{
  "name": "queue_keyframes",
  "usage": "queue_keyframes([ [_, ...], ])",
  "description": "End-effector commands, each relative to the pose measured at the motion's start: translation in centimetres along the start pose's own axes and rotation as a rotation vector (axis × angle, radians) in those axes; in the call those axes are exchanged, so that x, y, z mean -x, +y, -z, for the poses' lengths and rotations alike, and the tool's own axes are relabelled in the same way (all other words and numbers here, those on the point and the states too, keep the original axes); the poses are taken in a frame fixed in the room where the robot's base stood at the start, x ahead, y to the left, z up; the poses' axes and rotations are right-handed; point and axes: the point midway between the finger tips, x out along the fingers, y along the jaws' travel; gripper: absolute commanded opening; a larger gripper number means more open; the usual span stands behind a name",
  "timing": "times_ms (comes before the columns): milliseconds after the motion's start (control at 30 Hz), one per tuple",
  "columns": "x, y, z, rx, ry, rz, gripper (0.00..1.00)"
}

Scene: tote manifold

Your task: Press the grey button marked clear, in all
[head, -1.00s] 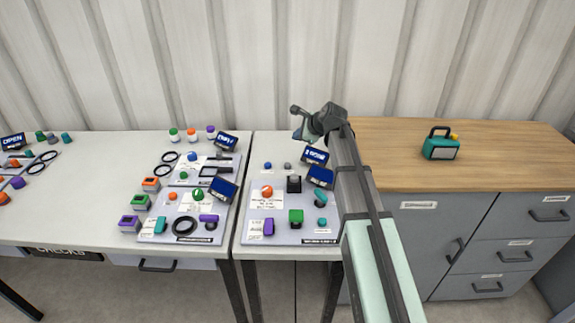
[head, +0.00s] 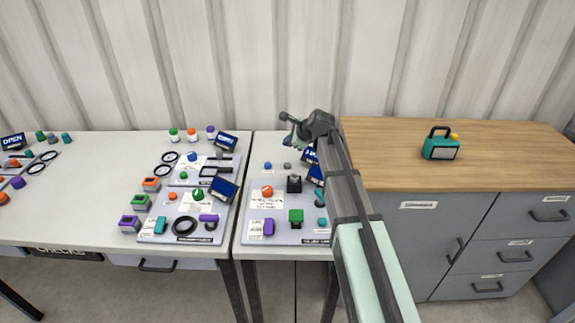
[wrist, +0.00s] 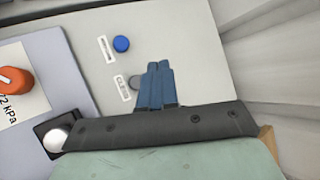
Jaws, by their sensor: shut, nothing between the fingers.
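The grey button (head: 287,165) sits on the white table top behind the right-hand panel, beside a blue button (head: 268,166).
The panel (head: 254,229) in front carries an orange knob (head: 267,191), a black-based silver button (head: 294,183), a green block (head: 296,216) and a purple block (head: 268,227). Small blue displays stand at its right. A wooden-topped cabinet (head: 480,175) is to the right.

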Motion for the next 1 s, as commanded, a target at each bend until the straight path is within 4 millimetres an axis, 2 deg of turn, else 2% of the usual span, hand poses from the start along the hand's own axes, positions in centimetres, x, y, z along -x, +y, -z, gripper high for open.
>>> queue_keyframes([
  [500,-4.0,2.9,2.9,-0.001,0.0,-0.001,0.0],
  [1000,-4.7,3.4,3.4,0.0,0.0,0.0,0.0],
])
